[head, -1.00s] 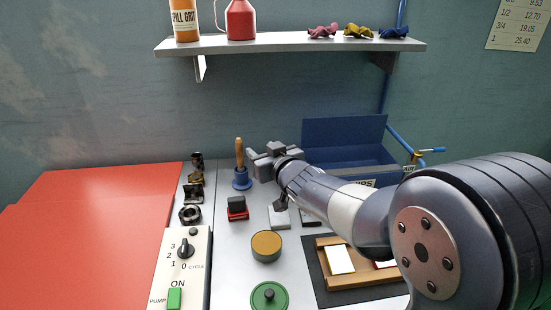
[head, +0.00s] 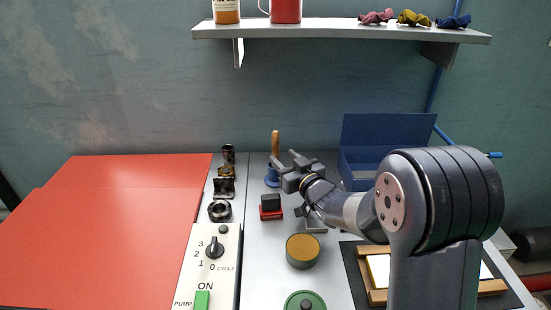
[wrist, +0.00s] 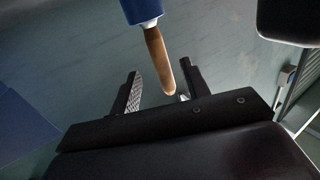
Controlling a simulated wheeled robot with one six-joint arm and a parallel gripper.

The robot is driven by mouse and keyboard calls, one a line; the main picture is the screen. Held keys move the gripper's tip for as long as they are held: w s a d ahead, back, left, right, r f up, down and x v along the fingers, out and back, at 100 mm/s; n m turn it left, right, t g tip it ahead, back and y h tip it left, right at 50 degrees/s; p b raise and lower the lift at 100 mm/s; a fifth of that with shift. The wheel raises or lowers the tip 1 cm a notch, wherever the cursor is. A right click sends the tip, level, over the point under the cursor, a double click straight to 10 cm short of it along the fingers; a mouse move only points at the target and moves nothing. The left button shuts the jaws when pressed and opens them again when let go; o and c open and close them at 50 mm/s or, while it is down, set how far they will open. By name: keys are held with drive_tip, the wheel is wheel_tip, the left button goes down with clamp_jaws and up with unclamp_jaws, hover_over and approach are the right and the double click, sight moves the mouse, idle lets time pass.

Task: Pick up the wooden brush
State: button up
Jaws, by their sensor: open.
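The wooden brush stands upright in a blue holder (head: 272,176) at the back of the cart; only its pale wooden handle (head: 275,142) shows, and its lower end is hidden in the holder. My gripper (head: 284,165) is just right of the handle and holder, partly in front of them. In the wrist view the handle (wrist: 158,60) comes down from the blue holder (wrist: 141,10) into the gap between my two open fingers (wrist: 162,84), nearer the right finger. I cannot tell whether it touches that finger. My gripper is empty.
A blue bin (head: 360,165) stands behind right of my arm. A red-and-black block (head: 271,206), a round tan-topped tin (head: 302,250) and dark metal fittings (head: 222,188) stand nearby. A shelf (head: 340,29) hangs above. A control panel (head: 213,265) is at front left.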

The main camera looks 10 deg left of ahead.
sight(277, 151)
drive_tip(key=p+x, duration=0.1)
drive_tip(key=x, duration=0.4)
drive_tip(key=shift+w+a, duration=0.25)
drive_tip(key=shift+a, duration=0.05)
clamp_jaws()
